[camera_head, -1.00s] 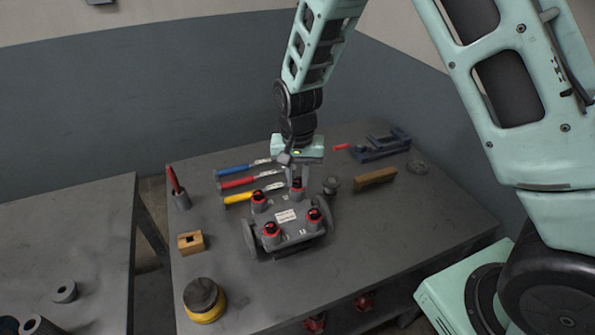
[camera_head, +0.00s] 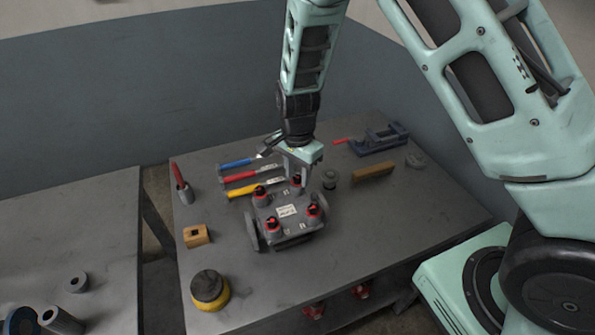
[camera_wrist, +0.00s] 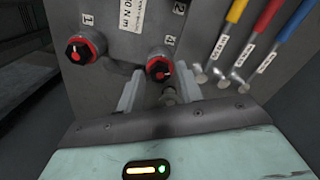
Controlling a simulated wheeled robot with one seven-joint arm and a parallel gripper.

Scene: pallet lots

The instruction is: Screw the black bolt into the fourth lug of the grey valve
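The grey valve (camera_head: 287,213) lies on the table, with a black, red-ringed bolt head at each of its four corner lugs. My gripper (camera_head: 296,177) points down over the far-right lug and partly covers the bolt (camera_head: 297,179) there. In the wrist view, a "4" is marked beside the bolt (camera_wrist: 158,69) just beyond my fingertips, and a "1" beside another bolt (camera_wrist: 80,50). My gripper's fingers (camera_wrist: 160,84) are apart, with a grey rounded part visible between them. Contact with the bolt cannot be told, nor how deep it sits.
Blue (camera_head: 235,164), red (camera_head: 240,176) and yellow (camera_head: 243,190) handled wrenches lie behind the valve. A wooden block (camera_head: 197,236) and a yellow-black round item (camera_head: 209,290) are at left. A blue vise (camera_head: 378,140) and brown block (camera_head: 373,172) are at right. The table's front right is clear.

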